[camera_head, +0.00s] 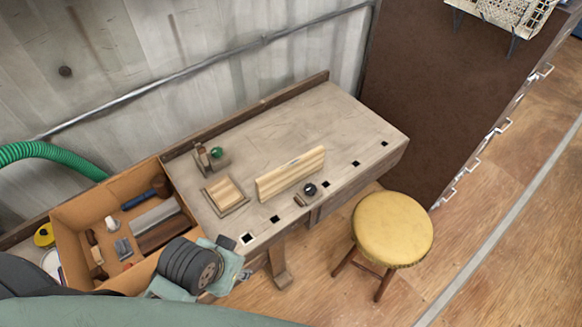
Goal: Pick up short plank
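A pale wooden plank (290,173) stands on its long edge on the workbench, near the bench's front edge. A smaller, squarish piece of pale wood (224,194) lies to its left on a darker base. I cannot tell for certain which of the two is the short plank. Neither of my grippers shows in the head view, and nothing touches the plank except the bench top.
The workbench (345,120) has bare room at its back and right. A hand plane with a green knob (214,154) and a small black-knobbed tool (307,191) stand near the plank. A tool-filled box (72,213) is left; a yellow stool (392,229) stands in front.

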